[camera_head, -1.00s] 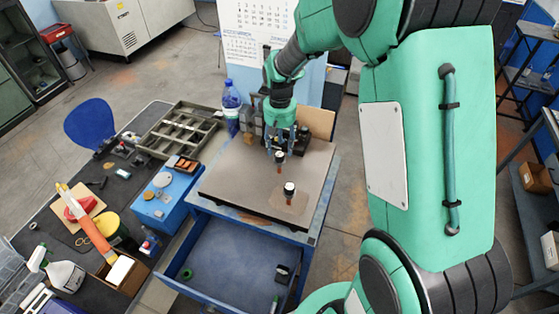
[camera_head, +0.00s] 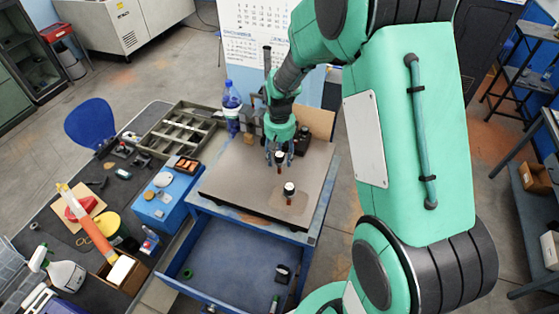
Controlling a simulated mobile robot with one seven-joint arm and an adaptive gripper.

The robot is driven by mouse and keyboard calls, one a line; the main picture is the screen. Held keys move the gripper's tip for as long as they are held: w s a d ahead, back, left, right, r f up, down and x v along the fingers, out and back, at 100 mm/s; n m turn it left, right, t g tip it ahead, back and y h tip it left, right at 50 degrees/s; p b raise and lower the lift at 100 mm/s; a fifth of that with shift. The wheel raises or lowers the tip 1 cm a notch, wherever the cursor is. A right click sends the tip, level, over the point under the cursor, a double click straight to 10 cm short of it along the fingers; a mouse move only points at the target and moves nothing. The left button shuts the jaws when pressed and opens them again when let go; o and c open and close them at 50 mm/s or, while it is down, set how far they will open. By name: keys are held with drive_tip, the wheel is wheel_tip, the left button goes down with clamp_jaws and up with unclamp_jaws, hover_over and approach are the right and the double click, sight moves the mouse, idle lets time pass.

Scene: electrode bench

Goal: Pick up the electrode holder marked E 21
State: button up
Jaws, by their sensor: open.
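Two small electrode holders with black and white tops and brown lower parts stand on the brown bench top (camera_head: 231,179). The farther holder (camera_head: 280,159) is at my gripper's fingertips, and the nearer holder (camera_head: 289,190) stands apart, closer to the bench's front edge. No marking is readable on either, so I cannot tell which is E 21. My gripper (camera_head: 280,160) is open and points down, its fingers on either side of the farther holder's top. I cannot tell whether they touch it.
A water bottle (camera_head: 231,105) and dark equipment (camera_head: 302,140) stand at the back of the bench. An open blue drawer (camera_head: 232,262) juts out below the front edge. A sectioned tray (camera_head: 178,134) and a blue box (camera_head: 163,198) are to the left.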

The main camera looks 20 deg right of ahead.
sight(279, 162)
drive_tip(key=shift+f, duration=1.65)
clamp_jaws()
